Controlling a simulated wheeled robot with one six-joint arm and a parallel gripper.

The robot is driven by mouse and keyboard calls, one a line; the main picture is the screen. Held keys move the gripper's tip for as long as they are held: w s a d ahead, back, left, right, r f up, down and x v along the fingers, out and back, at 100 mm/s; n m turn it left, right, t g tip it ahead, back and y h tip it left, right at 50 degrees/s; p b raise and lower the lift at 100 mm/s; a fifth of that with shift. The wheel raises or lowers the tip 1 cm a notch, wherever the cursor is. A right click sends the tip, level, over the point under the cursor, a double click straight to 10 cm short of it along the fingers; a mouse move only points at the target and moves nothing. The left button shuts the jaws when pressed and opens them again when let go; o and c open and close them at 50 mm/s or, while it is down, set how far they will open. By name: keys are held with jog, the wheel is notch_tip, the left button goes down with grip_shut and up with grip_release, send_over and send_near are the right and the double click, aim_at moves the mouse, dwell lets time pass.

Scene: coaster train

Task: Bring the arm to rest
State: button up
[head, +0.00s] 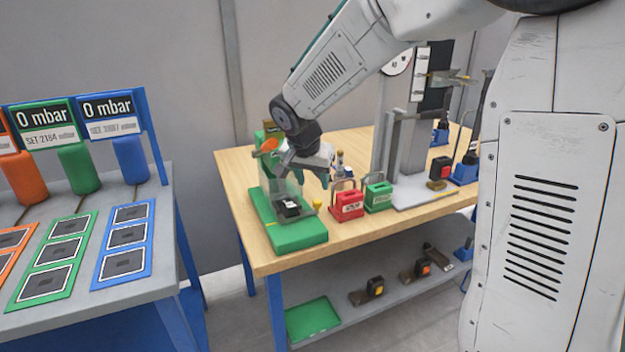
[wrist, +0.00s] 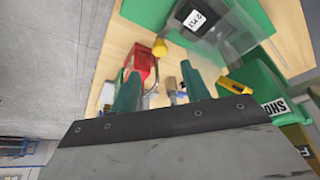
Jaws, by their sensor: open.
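My arm reaches down from the upper right in the head view, and my gripper (head: 311,180) hangs over the wooden workbench (head: 350,148). It is above and near a green base (head: 300,237) that bears a clear housing and a dark part with a white label (head: 291,208). In the wrist view, the two teal fingers of my gripper (wrist: 160,71) stand apart with nothing held between them. The green base (wrist: 148,12) and the labelled part (wrist: 194,19) show at the top of that view.
A red box (head: 347,204) and a green box (head: 378,196) with handles stand right of the gripper. A grey upright stand (head: 408,140) rises behind them. A grey table (head: 70,305) with gauges is at left. A lower shelf holds a green tray (head: 313,319).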

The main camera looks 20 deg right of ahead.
dwell(0.3)
jog(key=s+r+n+y, duration=0.1)
jog(key=s+n, duration=0.2)
jog(key=s, duration=0.8)
jog(key=s+a+r+n+g+y, duration=0.1)
jog(key=s+r+n, duration=0.1)
jog(key=s, duration=0.9)
jog(key=s+r+n+y, duration=0.1)
jog(key=s+n, duration=0.3)
jog(key=s, duration=0.7)
jog(key=shift+s+a+r+g, duration=0.25)
jog(key=shift+r+g, duration=0.15)
jog(key=shift+r, duration=0.25)
jog(key=shift+c, duration=0.3)
